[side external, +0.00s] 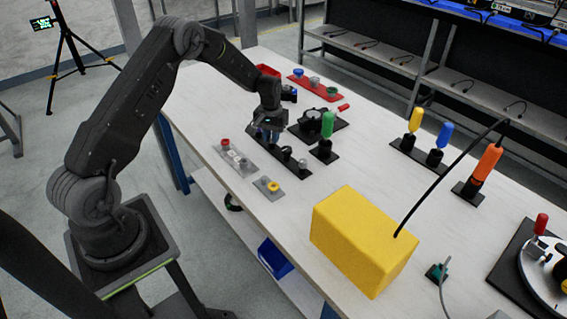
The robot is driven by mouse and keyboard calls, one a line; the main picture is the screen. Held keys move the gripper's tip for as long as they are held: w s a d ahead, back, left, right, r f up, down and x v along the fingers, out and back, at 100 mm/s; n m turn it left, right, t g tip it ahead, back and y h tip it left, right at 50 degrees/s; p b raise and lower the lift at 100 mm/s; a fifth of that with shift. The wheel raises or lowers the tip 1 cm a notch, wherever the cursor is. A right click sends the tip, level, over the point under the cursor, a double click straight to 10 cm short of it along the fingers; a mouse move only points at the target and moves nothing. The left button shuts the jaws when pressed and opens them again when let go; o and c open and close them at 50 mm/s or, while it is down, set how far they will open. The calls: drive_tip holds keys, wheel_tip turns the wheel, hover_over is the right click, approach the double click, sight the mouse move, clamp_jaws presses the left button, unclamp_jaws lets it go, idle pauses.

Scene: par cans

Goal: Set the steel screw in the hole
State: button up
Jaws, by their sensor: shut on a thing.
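My gripper (268,132) points down over the far-left end of a black strip (294,169). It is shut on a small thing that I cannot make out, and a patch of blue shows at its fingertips. I cannot tell whether this thing is the steel screw or whether it touches the strip. Small dark and grey round parts (287,153) stand along the same strip. A grey strip (247,171) to its left carries a red part (225,142) and pale parts. The hole cannot be picked out for certain.
A green-handled tool (327,124) stands close right of my gripper. A red strip with cups (315,85) lies behind. A yellow ring (272,186) on a small plate and a large yellow box (362,240) are in front. Yellow (415,119), blue (445,134) and orange (487,163) handles stand right.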

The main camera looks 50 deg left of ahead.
drive_tip(key=shift+r, duration=0.15)
drive_tip(key=shift+r, duration=2.9)
drive_tip(key=s+a+n, duration=0.1)
drive_tip(key=s+a, duration=0.2)
drive_tip(key=s+a+n, duration=0.1)
drive_tip(key=s+a, duration=0.1)
drive_tip(key=s, duration=0.2)
drive_tip(key=s+a+r+n, duration=0.1)
drive_tip(key=s+a+n, duration=0.1)
drive_tip(key=s+a, duration=0.1)
drive_tip(key=shift+s+a, duration=0.3)
drive_tip(key=shift+s, duration=0.3)
drive_tip(key=shift+s+a+f, duration=0.1)
drive_tip(key=shift+s+f, duration=0.1)
drive_tip(key=shift+f, duration=1.25)
drive_tip(key=shift+s+a+f, duration=0.1)
drive_tip(key=shift+s+f, duration=0.1)
drive_tip(key=shift+f, duration=1.2)
drive_tip(key=shift+f, duration=0.15)
